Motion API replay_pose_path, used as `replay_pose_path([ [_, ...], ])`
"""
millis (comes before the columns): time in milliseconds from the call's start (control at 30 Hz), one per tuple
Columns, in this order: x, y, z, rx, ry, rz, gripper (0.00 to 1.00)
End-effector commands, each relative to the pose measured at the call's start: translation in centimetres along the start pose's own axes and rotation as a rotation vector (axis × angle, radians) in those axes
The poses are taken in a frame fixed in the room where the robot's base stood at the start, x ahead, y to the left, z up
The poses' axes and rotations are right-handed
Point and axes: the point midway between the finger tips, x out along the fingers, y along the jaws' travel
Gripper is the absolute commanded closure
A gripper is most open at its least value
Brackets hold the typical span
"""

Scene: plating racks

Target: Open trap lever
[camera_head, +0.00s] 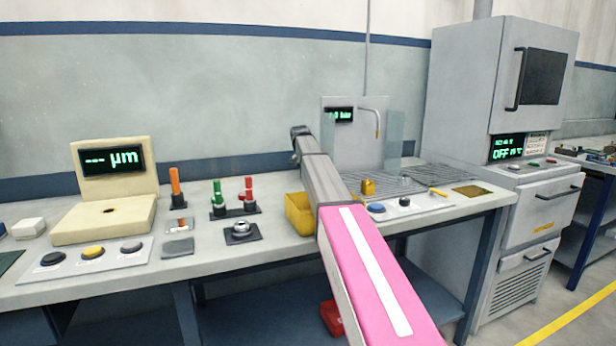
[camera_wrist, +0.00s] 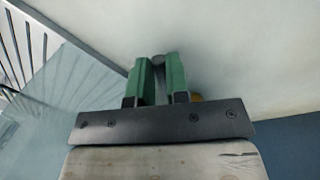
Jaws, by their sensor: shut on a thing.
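My gripper (camera_wrist: 158,72) shows in the wrist view with two green fingers standing close together. It is shut on a slim dark grey lever (camera_wrist: 158,60), whose rounded end shows between the fingertips. This looks like the trap lever, though most of it is hidden by the fingers. A small piece of something orange (camera_wrist: 196,97) shows just behind the right finger. In the head view my pink and grey arm reaches over the bench, and my gripper and the lever are hidden there.
The bench (camera_head: 275,258) holds a yellow bin (camera_head: 298,214) left of my arm and a sink with a grate (camera_head: 452,178) right of it. Clear panels (camera_head: 394,140) stand by the sink. A tall oven cabinet (camera_head: 465,90) stands at the right. In the wrist view, a slatted grate (camera_wrist: 25,50) lies left.

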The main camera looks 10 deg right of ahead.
Motion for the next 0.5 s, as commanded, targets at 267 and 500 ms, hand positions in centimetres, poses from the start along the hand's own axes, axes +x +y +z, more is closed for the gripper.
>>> replay_pose_path([
  [267, 0.1, 0.4, 0.1, -0.079, 0.016, 0.000, 1.00],
  [500, 0.2, 1.3, 0.0, -0.244, 0.050, 0.000, 1.00],
])
